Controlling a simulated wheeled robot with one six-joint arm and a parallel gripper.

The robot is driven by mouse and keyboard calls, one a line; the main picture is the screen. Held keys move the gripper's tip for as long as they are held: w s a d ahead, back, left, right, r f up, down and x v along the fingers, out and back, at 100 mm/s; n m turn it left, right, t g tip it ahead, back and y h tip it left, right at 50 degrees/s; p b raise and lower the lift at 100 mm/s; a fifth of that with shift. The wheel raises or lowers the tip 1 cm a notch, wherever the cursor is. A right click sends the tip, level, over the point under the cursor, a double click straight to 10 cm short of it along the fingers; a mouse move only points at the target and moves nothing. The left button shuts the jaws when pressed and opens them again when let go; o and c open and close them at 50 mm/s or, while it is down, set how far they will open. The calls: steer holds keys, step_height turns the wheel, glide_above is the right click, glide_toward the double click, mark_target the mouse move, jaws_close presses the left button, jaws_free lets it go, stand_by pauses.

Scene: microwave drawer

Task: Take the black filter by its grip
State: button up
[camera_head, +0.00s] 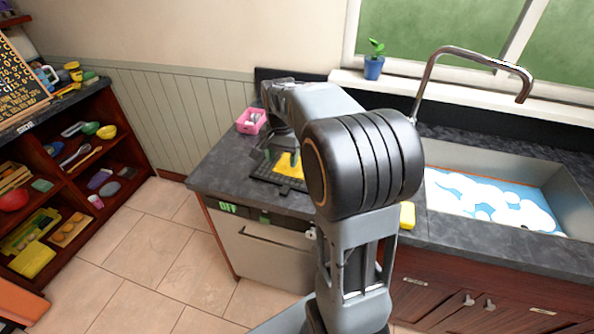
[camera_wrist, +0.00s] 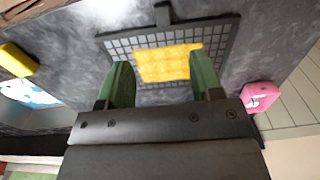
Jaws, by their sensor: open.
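The black filter (camera_head: 262,174) is a flat rectangular grid lying on the dark countertop, partly hidden by my arm in the head view. In the wrist view the filter (camera_wrist: 228,40) shows its frame, with a short black grip (camera_wrist: 163,14) sticking out from the top edge. A yellow textured patch (camera_wrist: 168,64) covers its middle. My gripper (camera_wrist: 160,68) is open, with its two green fingers apart over the near part of the filter. Nothing is between the fingers except the view of the filter below. The grip lies beyond the fingertips.
A pink container (camera_head: 251,121) stands on the counter near the wall. A yellow block (camera_head: 407,215) lies by the sink (camera_head: 575,180). A tall curved faucet (camera_head: 428,75) rises behind. An appliance front marked OFF (camera_head: 265,255) is below the counter.

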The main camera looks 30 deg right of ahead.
glide_above(283, 192)
steer(key=f, duration=0.8)
steer(key=shift+d, duration=0.3)
steer(key=shift+a+f+p, duration=0.2)
steer(key=shift+f+p, duration=0.55)
steer(key=shift+f, duration=2.35)
steer(key=shift+c, duration=0.4)
jaws_close()
